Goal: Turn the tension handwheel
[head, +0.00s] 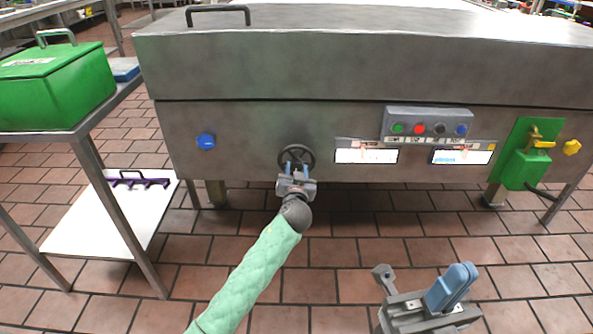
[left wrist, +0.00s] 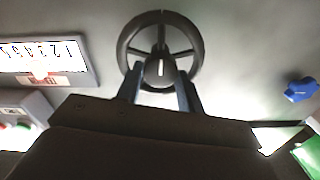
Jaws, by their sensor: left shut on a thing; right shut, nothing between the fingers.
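The tension handwheel (head: 297,155) is a dark spoked wheel on the front of the grey steel machine (head: 250,125). In the left wrist view the handwheel (left wrist: 186,32) shows its round rim, spokes and a hub with a white mark. My left gripper (head: 296,173) is at the lower part of the wheel. In the left wrist view its blue fingers (left wrist: 160,88) stand on either side of the hub, shut on the handwheel. My right gripper (head: 418,292) is low at the front right, away from the machine, shut and empty.
A control box (head: 428,123) with coloured buttons and two lit displays (head: 366,156) sit right of the wheel. A blue knob (head: 206,141) is to its left. A green box with a yellow valve (head: 522,160) is far right. A side table holds a green bin (head: 50,85).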

